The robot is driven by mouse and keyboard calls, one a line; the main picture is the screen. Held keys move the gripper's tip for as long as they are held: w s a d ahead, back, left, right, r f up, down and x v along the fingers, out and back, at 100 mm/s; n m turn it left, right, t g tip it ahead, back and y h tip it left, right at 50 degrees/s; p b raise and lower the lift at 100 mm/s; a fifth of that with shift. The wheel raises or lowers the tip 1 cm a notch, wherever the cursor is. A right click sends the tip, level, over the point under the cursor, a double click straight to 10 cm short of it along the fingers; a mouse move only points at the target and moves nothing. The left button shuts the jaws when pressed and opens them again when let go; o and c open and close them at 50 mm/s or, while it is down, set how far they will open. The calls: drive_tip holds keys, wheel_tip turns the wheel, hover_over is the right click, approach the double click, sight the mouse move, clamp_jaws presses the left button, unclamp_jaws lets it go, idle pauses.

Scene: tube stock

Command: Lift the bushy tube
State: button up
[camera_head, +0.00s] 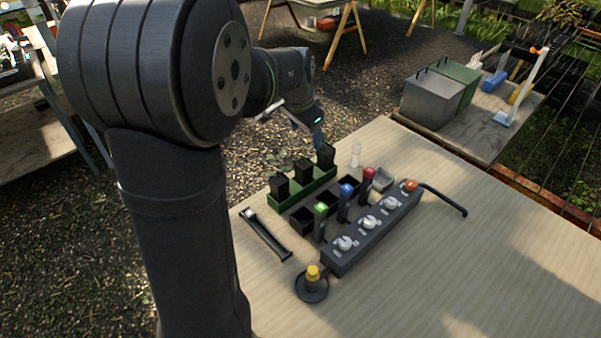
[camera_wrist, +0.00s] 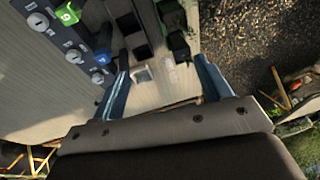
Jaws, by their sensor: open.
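Three black tubes (camera_head: 303,170) stand in a green rack (camera_head: 306,190) on the table. Which of them is bushy cannot be told, as any foliage is too small and dark. In the head view my gripper (camera_head: 318,137) hangs just beyond the far end of the rack, near the farthest tube (camera_head: 325,155). Part of it is hidden there.
Dark empty pots (camera_head: 301,219) sit beside the rack. Green, blue (camera_head: 346,190) and red levers and a knobbed panel (camera_head: 362,232) stand right of them. A clear vessel (camera_head: 356,155) stands near my gripper. A yellow-topped button (camera_head: 313,274) is in front. The table's right side is clear.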

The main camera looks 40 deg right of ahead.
drive_tip(key=g+h, duration=0.1)
approach(304, 162)
drive_tip(key=x, duration=0.7)
drive_tip(key=shift+d+f, duration=0.15)
drive_tip(key=shift+f, duration=0.25)
drive_tip(key=shift+a+x, duration=0.2)
drive_tip(key=shift+x, duration=1.1)
drive_tip(key=shift+a+x, duration=0.15)
drive_tip(key=shift+x, duration=1.2)
drive_tip(key=shift+s+f, duration=0.1)
drive_tip(key=shift+s, duration=0.1)
drive_tip(key=c, duration=1.2)
